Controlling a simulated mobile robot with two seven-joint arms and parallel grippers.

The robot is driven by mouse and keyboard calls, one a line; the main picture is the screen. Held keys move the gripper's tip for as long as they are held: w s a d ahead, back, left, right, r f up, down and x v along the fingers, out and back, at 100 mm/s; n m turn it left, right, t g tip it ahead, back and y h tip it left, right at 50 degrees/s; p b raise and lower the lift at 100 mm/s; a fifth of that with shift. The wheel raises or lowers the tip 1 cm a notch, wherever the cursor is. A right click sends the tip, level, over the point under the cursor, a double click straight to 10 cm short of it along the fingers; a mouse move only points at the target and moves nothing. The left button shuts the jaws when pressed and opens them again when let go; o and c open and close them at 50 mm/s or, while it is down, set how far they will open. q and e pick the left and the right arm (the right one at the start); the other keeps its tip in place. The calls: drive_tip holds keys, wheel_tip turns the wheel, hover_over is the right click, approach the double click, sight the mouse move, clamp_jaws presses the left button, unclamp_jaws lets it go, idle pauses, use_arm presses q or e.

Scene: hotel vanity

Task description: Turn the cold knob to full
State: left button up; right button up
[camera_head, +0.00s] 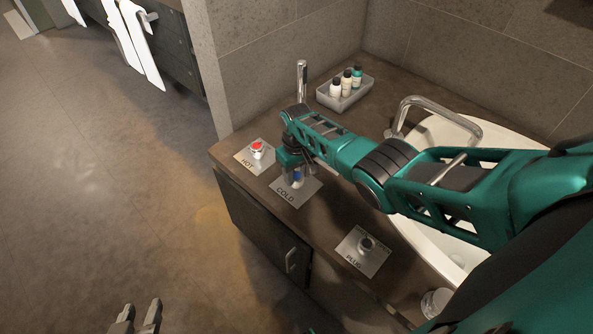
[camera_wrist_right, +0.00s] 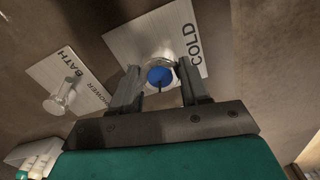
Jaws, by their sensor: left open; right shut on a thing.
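The cold knob has a blue cap (camera_head: 297,180) and a metal body, and stands on a plate marked COLD (camera_head: 296,196). In the right wrist view the blue cap (camera_wrist_right: 159,76) sits between the fingers of my right gripper (camera_wrist_right: 160,90), with a dark mark pointing down toward the palm. The right gripper (camera_head: 292,172) reaches down over the knob in the head view and is shut on it; the arm hides part of the knob. My left gripper (camera_head: 137,318) is open and empty at the bottom left, over the floor, far from the counter.
A red-capped hot knob (camera_head: 257,149) stands left of the cold one. A plug knob (camera_head: 366,244) is nearer the front. A bath/shower lever (camera_wrist_right: 62,98) is close by. A glass (camera_head: 435,302) stands near the front edge.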

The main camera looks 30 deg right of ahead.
drive_tip(key=shift+n, duration=2.2)
drive_tip(key=o, duration=1.1)
drive_tip(key=shift+c, duration=0.2)
drive_tip(key=shift+r, duration=0.1)
